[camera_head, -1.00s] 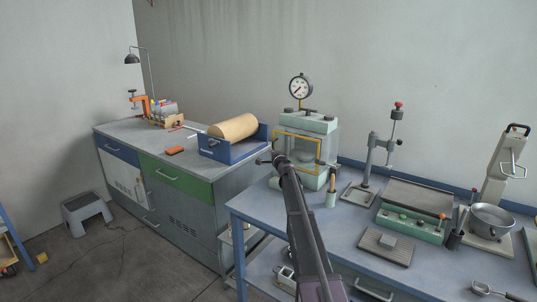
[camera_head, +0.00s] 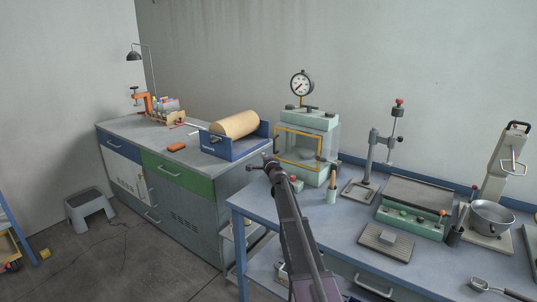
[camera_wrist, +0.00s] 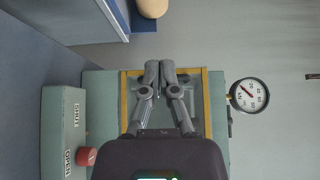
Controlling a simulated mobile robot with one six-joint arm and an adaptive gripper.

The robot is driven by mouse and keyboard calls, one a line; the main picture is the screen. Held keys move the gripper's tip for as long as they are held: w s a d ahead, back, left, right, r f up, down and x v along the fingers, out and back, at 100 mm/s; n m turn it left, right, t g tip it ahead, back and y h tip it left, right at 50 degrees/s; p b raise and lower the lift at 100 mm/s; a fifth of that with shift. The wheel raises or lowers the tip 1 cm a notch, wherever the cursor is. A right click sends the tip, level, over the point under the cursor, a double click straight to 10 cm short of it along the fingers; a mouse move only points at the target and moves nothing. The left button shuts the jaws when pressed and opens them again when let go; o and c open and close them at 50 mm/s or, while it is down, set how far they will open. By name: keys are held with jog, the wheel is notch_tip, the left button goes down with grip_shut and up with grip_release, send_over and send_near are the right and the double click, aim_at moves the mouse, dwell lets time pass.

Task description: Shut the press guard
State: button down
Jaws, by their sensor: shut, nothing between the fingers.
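The press (camera_head: 310,122) is a pale green machine with a round gauge on top, standing at the left end of the blue bench. Its guard (camera_head: 299,131) is a yellow-edged clear panel that spans the chamber front; I cannot tell whether it sits fully flush. In the wrist view the guard's yellow frame (camera_wrist: 207,105) lies behind my fingers. My gripper (camera_head: 268,161) is shut and empty, in front and to the left of the guard in the head view. Its closed fingertips show in the wrist view (camera_wrist: 160,66). Contact with the guard cannot be told.
The press base carries a red knob (camera_wrist: 86,156) and OPEN and SHUT labels. A blue-framed roller (camera_head: 232,148) sits on the cabinet to the left. Bare wall lies behind.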

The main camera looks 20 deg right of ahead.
jog(key=s+a, duration=0.3)
dwell(0.5)
jog(key=s+a+f+n+g+y, duration=0.45)
jog(key=s+a+n, duration=0.25)
jog(key=s+a, duration=0.25)
jog(key=s+a+f+n+g+y, duration=0.35)
jog(key=s+a+f+n, duration=0.2)
jog(key=s+a, duration=0.4)
jog(key=s+f+n+g+h, duration=0.2)
jog(key=s+f+g, duration=0.1)
jog(key=s, duration=0.5)
jog(key=s+f+n+g+h, duration=0.1)
jog(key=s+f+n+g, duration=0.15)
jog(key=s, duration=0.45)
jog(key=s+d+f+n+g+h+p, duration=0.1)
jog(key=s+d+g+h, duration=0.1)
jog(key=s, duration=0.5)
jog(key=s+d+f+g+h, duration=0.1)
jog(key=s+g+h, duration=0.2)
jog(key=s, duration=0.4)
notch_tip(320, 180, up, 11)
jog(key=p, duration=1.1)
jog(key=shift+r, duration=0.2)
